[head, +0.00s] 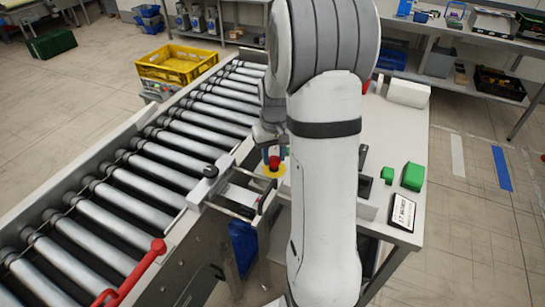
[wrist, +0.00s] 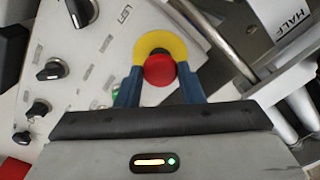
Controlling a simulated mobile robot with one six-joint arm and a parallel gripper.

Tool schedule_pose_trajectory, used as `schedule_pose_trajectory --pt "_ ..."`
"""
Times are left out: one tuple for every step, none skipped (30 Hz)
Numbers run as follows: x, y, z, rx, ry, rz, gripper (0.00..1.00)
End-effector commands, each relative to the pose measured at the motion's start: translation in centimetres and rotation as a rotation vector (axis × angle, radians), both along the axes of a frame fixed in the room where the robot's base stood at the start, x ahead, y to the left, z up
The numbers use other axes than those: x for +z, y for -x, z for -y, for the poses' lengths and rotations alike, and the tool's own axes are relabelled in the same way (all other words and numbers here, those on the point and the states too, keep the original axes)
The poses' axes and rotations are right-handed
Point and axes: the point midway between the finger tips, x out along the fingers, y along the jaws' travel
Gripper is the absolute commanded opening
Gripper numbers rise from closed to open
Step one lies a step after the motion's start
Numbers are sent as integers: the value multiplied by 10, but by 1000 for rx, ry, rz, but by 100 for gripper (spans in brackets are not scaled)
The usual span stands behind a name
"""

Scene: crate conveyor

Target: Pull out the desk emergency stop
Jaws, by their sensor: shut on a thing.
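The emergency stop is a red mushroom button (wrist: 159,70) on a yellow ring (wrist: 178,43). In the head view the red button (head: 274,162) shows beside my arm, near the conveyor's edge. In the wrist view my gripper (wrist: 160,77) has its two blue fingers on either side of the red head, shut on it. The head view shows only part of a blue finger; my arm hides the rest. Whether the button is pushed in or out is hard to tell.
A light panel with black knobs (wrist: 53,70) lies left of the button in the wrist view. The roller conveyor (head: 140,158) runs along the left, with a red lever (head: 133,272). A green block (head: 413,177) and a sign (head: 402,212) stand on the desk at right.

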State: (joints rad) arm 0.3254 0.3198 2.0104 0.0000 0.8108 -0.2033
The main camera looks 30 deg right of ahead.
Motion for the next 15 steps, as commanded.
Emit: schedule_pose_trajectory --pt "0 0 0 0 0 0 0" --pt "0 0 0 0 0 0 0" --pt "0 0 0 0 0 0 37" --pt "0 0 0 0 0 0 39" --pt "0 0 0 0 0 0 42" --pt "0 0 0 -1 0 0 45" --pt "0 0 0 -1 0 0 48" --pt "0 0 0 -1 0 0 50" --pt "0 0 0 -1 0 0 53" --pt "0 0 0 -1 0 0 56" --pt "0 0 0 -1 0 0 57" --pt "0 0 0 -1 0 0 57" --pt "0 0 0 -1 0 0 57" --pt "0 0 0 -1 0 0 57" --pt "0 0 0 -1 0 0 57"
